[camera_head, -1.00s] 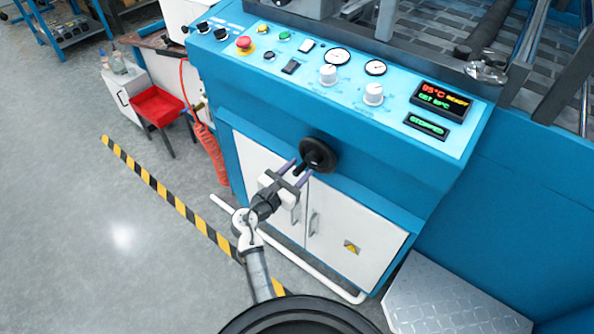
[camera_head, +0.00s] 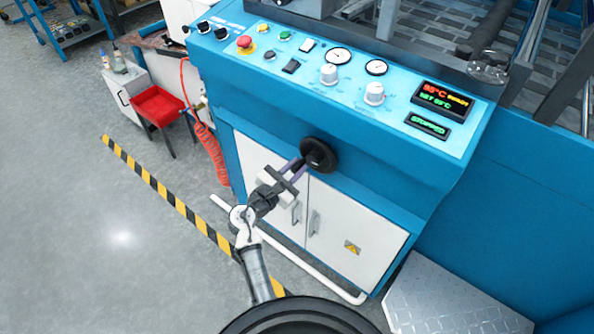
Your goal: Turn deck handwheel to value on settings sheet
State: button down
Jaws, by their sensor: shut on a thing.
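The black handwheel (camera_head: 319,154) is on the front of the blue machine, below the control panel. My gripper (camera_head: 297,168) reaches it from the lower left. Its fingers are shut on the handwheel's handle, at the wheel's lower left side. The handle is mostly hidden between the fingers. I cannot make out a settings sheet or a value scale by the wheel.
The control panel (camera_head: 310,42) has knobs, gauges, a red stop button (camera_head: 245,45) and a display (camera_head: 441,99). White cabinet doors (camera_head: 340,225) and a white rail (camera_head: 285,255) lie below. A metal step (camera_head: 450,300) stands at lower right. Open floor is left.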

aim_at(301, 148)
jog(key=m, duration=0.2)
jog(key=r+m+b, duration=0.1)
jog(key=a+r+m, duration=0.1)
jog(key=m, duration=0.1)
jog(key=shift+w+m, duration=0.3)
jog(key=shift+w, duration=0.05)
jog(key=shift+r+m+b, duration=0.45)
jog(key=shift+r+m, duration=0.05)
jog(key=shift+m, duration=0.6)
jog(key=shift+r+m+b, duration=0.4)
jog(key=shift+r+m, duration=0.1)
jog(key=shift+m, duration=0.6)
jog(key=shift+r, duration=0.1)
jog(key=c, duration=1.3)
grip_release()
jog(key=shift+a, duration=0.1)
jog(key=b+v, duration=0.1)
jog(key=v, duration=1.2)
jog(key=shift+s+a, duration=0.25)
jog(key=shift+s, duration=0.05)
